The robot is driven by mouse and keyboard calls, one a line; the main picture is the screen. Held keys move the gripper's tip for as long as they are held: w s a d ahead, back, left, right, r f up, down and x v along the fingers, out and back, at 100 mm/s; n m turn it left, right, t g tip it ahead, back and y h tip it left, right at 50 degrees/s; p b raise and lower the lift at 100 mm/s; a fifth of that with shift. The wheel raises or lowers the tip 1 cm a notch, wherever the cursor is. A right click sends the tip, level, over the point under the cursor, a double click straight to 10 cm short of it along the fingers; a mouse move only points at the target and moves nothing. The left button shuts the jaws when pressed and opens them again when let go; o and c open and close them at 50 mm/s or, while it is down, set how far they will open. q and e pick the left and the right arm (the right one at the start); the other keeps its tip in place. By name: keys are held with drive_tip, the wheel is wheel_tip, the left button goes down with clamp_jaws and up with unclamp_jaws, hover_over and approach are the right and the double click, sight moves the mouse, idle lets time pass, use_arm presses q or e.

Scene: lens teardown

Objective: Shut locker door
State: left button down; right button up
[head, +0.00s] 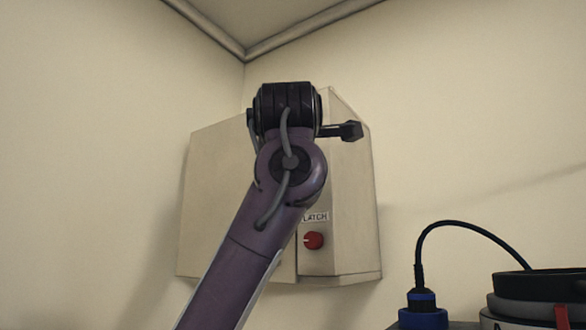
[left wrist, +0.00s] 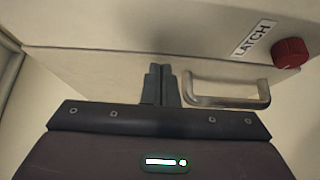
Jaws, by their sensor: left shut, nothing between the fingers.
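The pale locker (head: 350,190) hangs on the wall near the corner, with a LATCH label (head: 315,217) and a red knob (head: 313,241) on its right part. Its broad left panel (head: 215,190) is partly hidden by my left arm, and I cannot tell how far the door stands open. In the left wrist view, my left gripper (left wrist: 159,84) is shut and empty, its fingers close to a metal bar handle (left wrist: 230,103). The handle is just right of the fingers; whether they touch is unclear. The red knob also shows in this view (left wrist: 290,53). My right gripper is out of view.
A dark blue plug with a black cable (head: 422,300) stands at the lower right. Beside it is a stack of dark round parts (head: 540,285). The wall right of the locker is bare.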

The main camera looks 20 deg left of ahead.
use_arm(q)
drive_tip(key=shift+s, duration=0.2)
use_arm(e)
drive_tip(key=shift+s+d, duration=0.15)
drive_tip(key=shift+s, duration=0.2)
use_arm(q)
drive_tip(key=shift+a, duration=0.1)
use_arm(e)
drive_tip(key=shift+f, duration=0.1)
use_arm(q)
drive_tip(key=b+v, duration=0.4)
drive_tip(key=v, duration=0.4)
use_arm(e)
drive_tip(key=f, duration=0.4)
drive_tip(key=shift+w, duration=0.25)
